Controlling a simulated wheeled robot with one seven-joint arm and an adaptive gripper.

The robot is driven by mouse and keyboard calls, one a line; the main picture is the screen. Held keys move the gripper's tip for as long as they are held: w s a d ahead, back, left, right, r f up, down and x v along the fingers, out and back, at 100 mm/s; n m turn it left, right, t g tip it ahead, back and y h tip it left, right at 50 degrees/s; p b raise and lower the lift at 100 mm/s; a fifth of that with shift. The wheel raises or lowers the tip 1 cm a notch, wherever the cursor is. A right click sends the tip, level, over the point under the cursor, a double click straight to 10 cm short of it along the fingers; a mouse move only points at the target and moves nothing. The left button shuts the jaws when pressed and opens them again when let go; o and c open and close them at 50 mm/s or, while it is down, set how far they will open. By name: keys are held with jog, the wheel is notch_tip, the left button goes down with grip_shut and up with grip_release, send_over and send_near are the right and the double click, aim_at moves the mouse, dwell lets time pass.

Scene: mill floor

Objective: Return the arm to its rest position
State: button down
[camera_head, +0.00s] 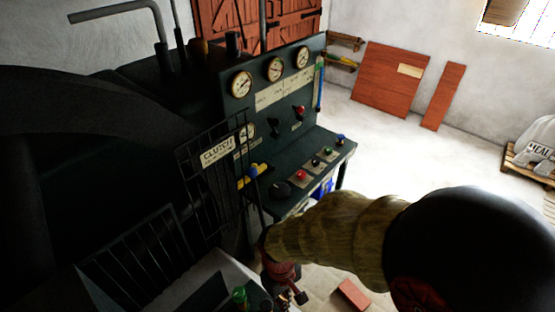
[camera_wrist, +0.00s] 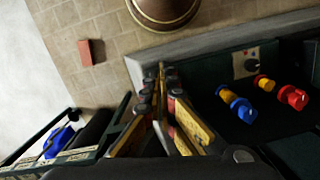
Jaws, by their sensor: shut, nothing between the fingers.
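My gripper shows in the wrist view (camera_wrist: 161,75), its two yellow-padded fingers shut at the tips with nothing between them. In the head view my arm reaches in from the lower right, bends down in front of the dark machine console (camera_head: 262,150), and its end is low near the bottom edge. The fingertips are hard to make out there. The wrist view shows the fingers above tiled floor and beside a dark panel with blue (camera_wrist: 243,110) and red (camera_wrist: 293,97) knobs. I cannot tell whether the fingers touch anything.
The console has gauges, levers and buttons. A barred guard with a "CLUTCH" sign (camera_head: 217,153) stands left of my arm. A reddish block (camera_head: 352,294) lies on the floor. A pallet with a meal sack (camera_head: 540,138) is at right. The floor behind the console is mostly clear.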

jog(key=s+d+r+m+t+b, duration=0.2)
jog(key=d+r+m+t+b, duration=0.4)
jog(key=d+r, duration=1.1)
jog(key=shift+s+d+r+m+t+y+b, duration=0.15)
jog(key=shift+r+m+t+y+b, duration=0.25)
jog(key=shift+r+m+b, duration=0.6)
jog(key=shift+f+n, duration=0.2)
jog(key=shift+n, duration=0.1)
